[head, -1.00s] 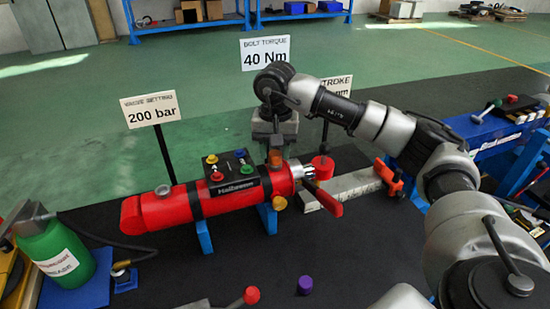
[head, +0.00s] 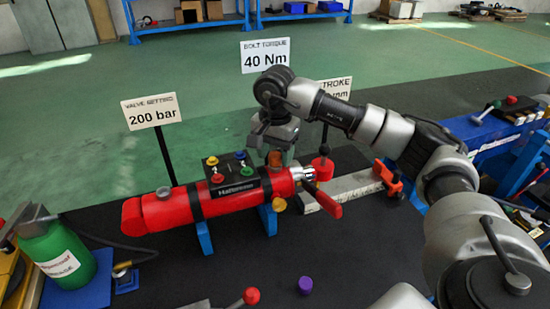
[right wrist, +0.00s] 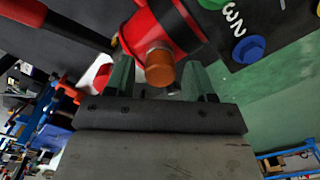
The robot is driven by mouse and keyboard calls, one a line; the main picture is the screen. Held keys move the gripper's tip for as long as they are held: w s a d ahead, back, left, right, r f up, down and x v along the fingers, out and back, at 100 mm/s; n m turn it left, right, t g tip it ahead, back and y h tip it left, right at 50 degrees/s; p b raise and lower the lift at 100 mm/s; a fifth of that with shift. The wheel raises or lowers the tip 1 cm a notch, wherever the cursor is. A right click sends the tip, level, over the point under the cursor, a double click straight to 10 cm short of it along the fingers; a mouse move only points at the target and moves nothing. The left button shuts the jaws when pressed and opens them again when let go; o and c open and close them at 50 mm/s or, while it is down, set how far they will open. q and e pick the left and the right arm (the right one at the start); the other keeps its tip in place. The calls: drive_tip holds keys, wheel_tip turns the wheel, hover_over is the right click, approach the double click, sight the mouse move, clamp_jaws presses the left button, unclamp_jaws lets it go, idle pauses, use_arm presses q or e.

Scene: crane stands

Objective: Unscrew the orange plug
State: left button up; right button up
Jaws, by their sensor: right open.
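The orange plug (head: 275,159) sticks up from the right part of the red cylinder (head: 160,211) in the head view. My right gripper (head: 271,146) is open just above and behind it, pointing down. In the right wrist view the plug (right wrist: 160,70) shows between the two greenish fingers of my right gripper (right wrist: 163,78), with a gap on each side. No grip on the plug shows. The plug's base is seated in the red body. My left gripper is not in view.
A black block with coloured knobs (head: 238,178) sits on the cylinder left of the plug. A red-handled lever (head: 328,203) is at its right end. Sign posts stand behind. A green bottle (head: 62,253) is at the left; a purple cap (head: 305,285) lies in front.

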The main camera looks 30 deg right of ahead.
drive_tip(key=m, duration=0.6)
drive_tip(key=shift+p, duration=0.4)
drive_tip(key=m+p, duration=0.1)
drive_tip(key=m, duration=0.5)
drive_tip(key=shift+m, duration=0.4)
drive_tip(key=m, duration=0.3)
drive_tip(key=shift+m+p, duration=0.3)
drive_tip(key=shift+p, duration=0.05)
drive_tip(key=m, duration=0.3)
drive_tip(key=shift+m+p, duration=0.3)
drive_tip(key=shift+p, duration=0.1)
drive_tip(key=shift+m, duration=0.6)
drive_tip(key=m+p, duration=0.1)
drive_tip(key=m, duration=0.2)
drive_tip(key=shift+r, duration=0.1)
drive_tip(key=shift+m, duration=1.1)
